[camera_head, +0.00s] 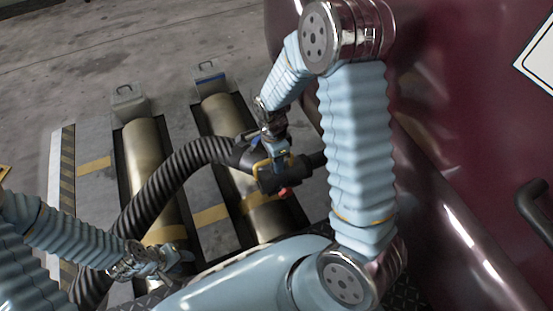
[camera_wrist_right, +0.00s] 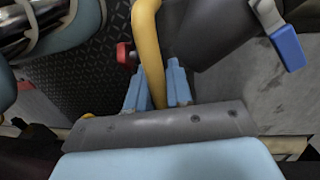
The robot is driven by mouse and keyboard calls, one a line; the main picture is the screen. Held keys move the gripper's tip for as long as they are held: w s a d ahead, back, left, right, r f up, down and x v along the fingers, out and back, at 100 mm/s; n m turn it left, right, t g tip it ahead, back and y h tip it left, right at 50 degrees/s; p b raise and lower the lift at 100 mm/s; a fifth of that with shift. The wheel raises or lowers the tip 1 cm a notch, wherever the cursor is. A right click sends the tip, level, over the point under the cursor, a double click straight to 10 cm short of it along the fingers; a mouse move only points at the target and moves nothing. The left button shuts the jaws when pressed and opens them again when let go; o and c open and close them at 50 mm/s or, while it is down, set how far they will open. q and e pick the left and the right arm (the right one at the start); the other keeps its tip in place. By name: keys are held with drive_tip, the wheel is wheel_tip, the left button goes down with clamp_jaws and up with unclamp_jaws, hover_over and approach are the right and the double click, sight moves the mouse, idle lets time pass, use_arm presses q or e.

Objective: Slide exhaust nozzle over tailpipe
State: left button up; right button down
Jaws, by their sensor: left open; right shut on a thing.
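The black exhaust nozzle (camera_head: 269,180) is on the end of a ribbed black hose (camera_head: 170,172), above the right roller in the head view. My right gripper (camera_head: 277,155) is shut on its yellow handle. In the right wrist view the yellow handle (camera_wrist_right: 150,50) passes between the blue fingers (camera_wrist_right: 157,88), with the dark nozzle body (camera_wrist_right: 212,40) beside it. A short dark pipe end (camera_head: 317,159), apparently the tailpipe, shows right of the nozzle, partly behind my right arm. I cannot tell whether they touch. My left gripper (camera_head: 182,262) is open and empty at the lower left.
A maroon vehicle body (camera_head: 440,130) fills the right side. Two metal rollers, left (camera_head: 150,165) and right (camera_head: 226,120), are set in the floor with yellow bands. The hose runs down to the lower left, near my left arm. The grey floor (camera_head: 110,60) is clear at upper left.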

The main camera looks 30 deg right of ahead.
drive_tip(key=shift+a+t, duration=0.1)
drive_tip(key=shift+t, duration=0.2)
drive_tip(key=shift+d, duration=0.65)
idle(0.4)
drive_tip(key=shift+d, duration=2)
